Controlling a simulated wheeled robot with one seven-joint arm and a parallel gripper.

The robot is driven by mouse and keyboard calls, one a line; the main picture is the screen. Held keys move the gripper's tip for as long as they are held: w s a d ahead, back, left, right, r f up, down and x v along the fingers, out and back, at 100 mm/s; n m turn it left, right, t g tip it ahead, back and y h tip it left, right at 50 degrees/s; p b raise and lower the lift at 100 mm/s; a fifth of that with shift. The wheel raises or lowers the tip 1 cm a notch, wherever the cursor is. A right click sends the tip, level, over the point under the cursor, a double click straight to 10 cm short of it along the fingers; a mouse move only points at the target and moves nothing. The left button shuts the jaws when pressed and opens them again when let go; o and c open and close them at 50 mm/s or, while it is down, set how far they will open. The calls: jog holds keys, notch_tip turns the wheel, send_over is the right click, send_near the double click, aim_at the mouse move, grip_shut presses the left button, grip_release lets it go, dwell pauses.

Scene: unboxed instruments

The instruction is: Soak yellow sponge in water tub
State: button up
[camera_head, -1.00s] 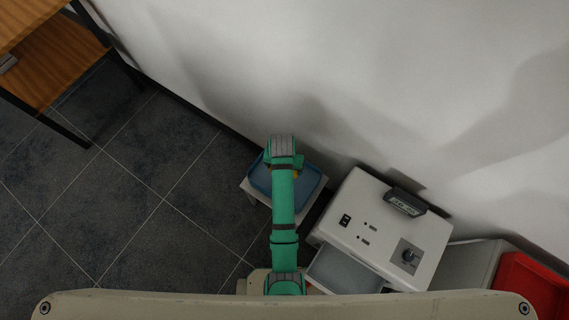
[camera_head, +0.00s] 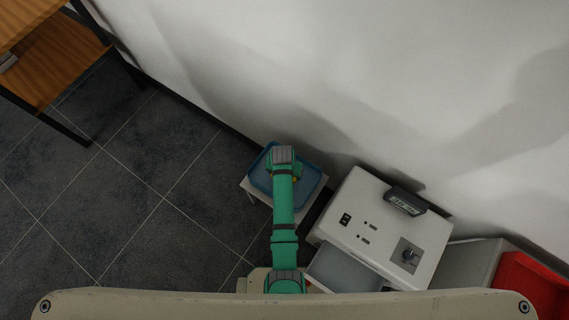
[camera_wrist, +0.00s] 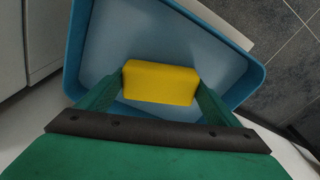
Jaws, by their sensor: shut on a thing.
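The yellow sponge (camera_wrist: 160,83) is a rectangular block between my gripper's green fingers in the wrist view. My gripper (camera_wrist: 158,88) is shut on it, with one finger at each short end. The blue water tub (camera_wrist: 253,78) lies below and around the sponge in that view, with a pale inside. I cannot tell whether the sponge touches the tub's floor or any water. In the head view the tub (camera_head: 311,178) sits on a small white stand by the wall, and my arm hides its middle and most of the sponge.
A white instrument box (camera_head: 385,228) with a dial and a small display stands right of the tub. A grey tray (camera_head: 343,270) is in front of it. A red bin (camera_head: 535,284) is at the far right. A wooden table (camera_head: 50,50) is at upper left. Dark floor (camera_head: 120,190) is open on the left.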

jog(key=shift+f, duration=3.3)
jog(key=shift+r, duration=0.1)
jog(key=shift+r, duration=5.9)
jog(key=shift+r, duration=0.1)
